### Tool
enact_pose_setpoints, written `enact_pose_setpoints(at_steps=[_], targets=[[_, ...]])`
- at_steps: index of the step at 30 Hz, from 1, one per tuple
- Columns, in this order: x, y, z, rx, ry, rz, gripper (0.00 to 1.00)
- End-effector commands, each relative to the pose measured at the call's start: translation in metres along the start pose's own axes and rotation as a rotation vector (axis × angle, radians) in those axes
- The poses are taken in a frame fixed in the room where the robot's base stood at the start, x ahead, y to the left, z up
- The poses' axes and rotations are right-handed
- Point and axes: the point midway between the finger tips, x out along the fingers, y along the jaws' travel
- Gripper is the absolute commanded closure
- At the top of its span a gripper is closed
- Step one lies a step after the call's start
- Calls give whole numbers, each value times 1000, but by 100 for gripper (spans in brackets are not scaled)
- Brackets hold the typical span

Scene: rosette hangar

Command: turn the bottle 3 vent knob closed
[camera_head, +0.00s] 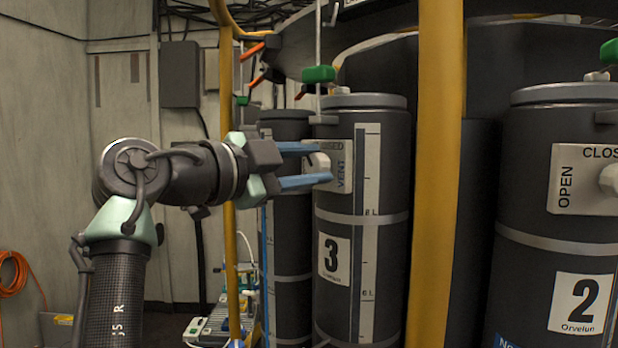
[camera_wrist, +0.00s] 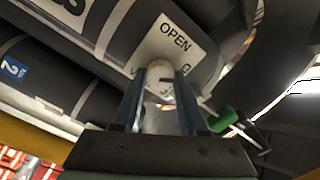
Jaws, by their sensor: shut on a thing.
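Bottle 3 (camera_head: 388,195) is a dark upright cylinder with a white "3" label, standing in the middle of the head view. Its vent knob (camera_head: 318,163) is a pale knob on a white plate marked VENT, partly hidden by my fingers. My gripper (camera_head: 318,166) reaches in from the left with its two blue fingers around the knob, one above and one below. In the wrist view the knob (camera_wrist: 160,74) sits between the fingertips, below the word OPEN on the plate (camera_wrist: 172,42). My gripper is shut on it. The knob's exact pointing direction is hard to tell.
A yellow post (camera_head: 437,200) stands just right of bottle 3, and a thinner yellow post (camera_head: 228,180) stands behind my gripper. Bottle 2 (camera_head: 530,235) is at the right with its own vent plate. A green-handled valve (camera_head: 318,75) sits above bottle 3.

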Motion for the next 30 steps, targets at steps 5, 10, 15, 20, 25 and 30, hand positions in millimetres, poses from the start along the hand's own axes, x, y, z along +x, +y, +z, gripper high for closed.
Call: enact_pose_setpoints(at_steps=[5,10,15,20,25,30], targets=[[0,2,1,165,0,-1,100],[0,2,0,312,0,0,100],[0,2,0,431,1,0,100],[0,2,0,512,1,1,100],[0,2,0,564,1,1,100],[0,2,0,587,1,2,100]])
